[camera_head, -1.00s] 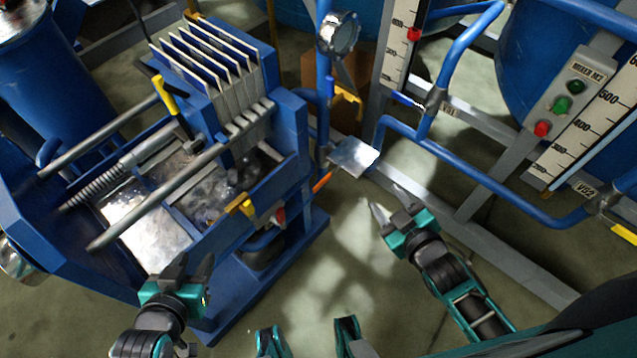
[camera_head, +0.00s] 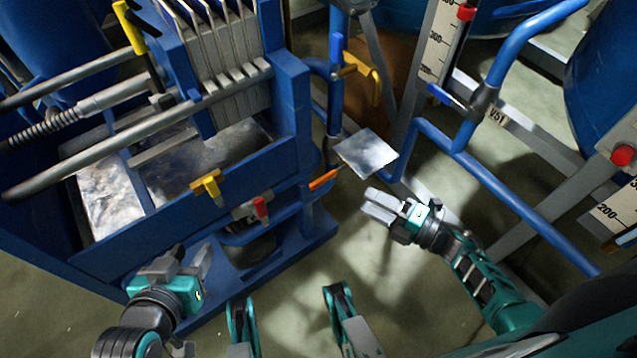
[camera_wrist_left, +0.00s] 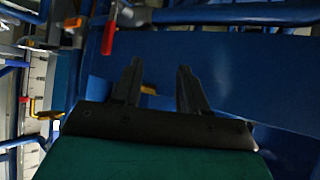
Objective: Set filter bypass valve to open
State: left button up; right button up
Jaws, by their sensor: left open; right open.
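Several coloured valve handles show in the head view: a yellow one (camera_head: 207,186) and a red one (camera_head: 260,208) on the front of the blue filter press, an orange one (camera_head: 323,180) at its right corner, and a blue one (camera_head: 336,52) and a yellow-orange one (camera_head: 364,76) on the pipe behind. I cannot tell which is the filter bypass valve. My left gripper (camera_head: 190,259) is open and empty, low in front of the press, apart from the handles. In the left wrist view, a red handle (camera_wrist_left: 109,36) lies beyond its fingers. My right gripper (camera_head: 371,203) is open and empty, right of the orange handle.
The blue filter press (camera_head: 292,130) fills the left side. A metal plate (camera_head: 366,152) juts out above my right gripper. Blue pipes (camera_head: 510,200) on a grey frame stand at the right. Bare floor (camera_head: 290,290) lies between my grippers.

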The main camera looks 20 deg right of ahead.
aim_at(325, 182)
jog(key=shift+n, duration=0.3)
jog(key=b+x, duration=0.1)
jog(key=x, duration=0.5)
jog(key=b+x, duration=0.1)
jog(key=x, duration=0.6)
jog(key=shift+s+a+f, duration=0.2)
grip_shut()
